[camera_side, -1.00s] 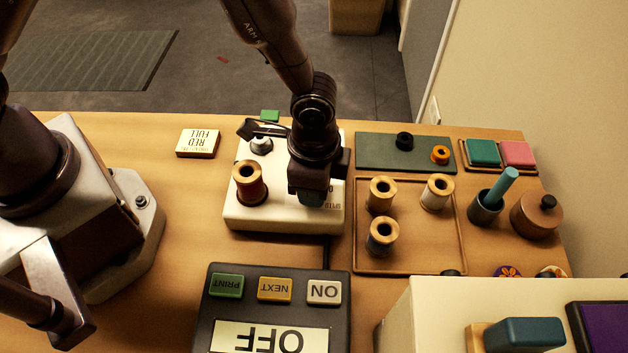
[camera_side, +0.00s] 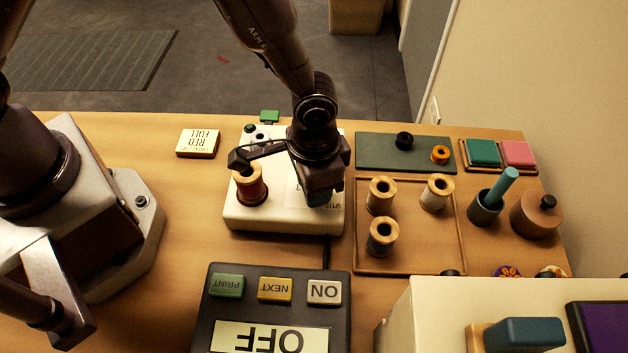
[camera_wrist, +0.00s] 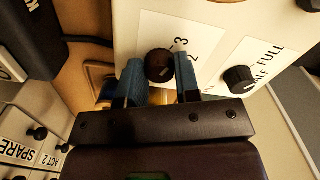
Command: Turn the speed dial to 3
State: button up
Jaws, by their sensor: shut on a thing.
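The speed dial, a dark round ribbed knob (camera_wrist: 159,64), sits on a white plate with printed numbers 3 and 2 visible beside it in the wrist view. My gripper (camera_wrist: 160,82) has its blue fingers on either side of the dial, shut on it. In the side view my gripper (camera_side: 322,196) points down at the right part of the white machine (camera_side: 285,219) and hides the dial. I cannot tell for certain which number the dial's pointer faces.
A second dark knob (camera_wrist: 238,79), by a HALF/FULL label, is near the dial. A spool with dark red thread (camera_side: 250,190) stands on the machine, close to my wrist. A wooden tray (camera_side: 408,258) with several spools lies to the right. A display box (camera_side: 340,318) reads OFF in front.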

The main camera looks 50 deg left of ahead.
dwell(0.3)
jog(key=o, duration=0.9)
jog(key=shift+r, duration=0.1)
notch_tip(320, 180, up, 13)
jog(key=shift+f, duration=0.1)
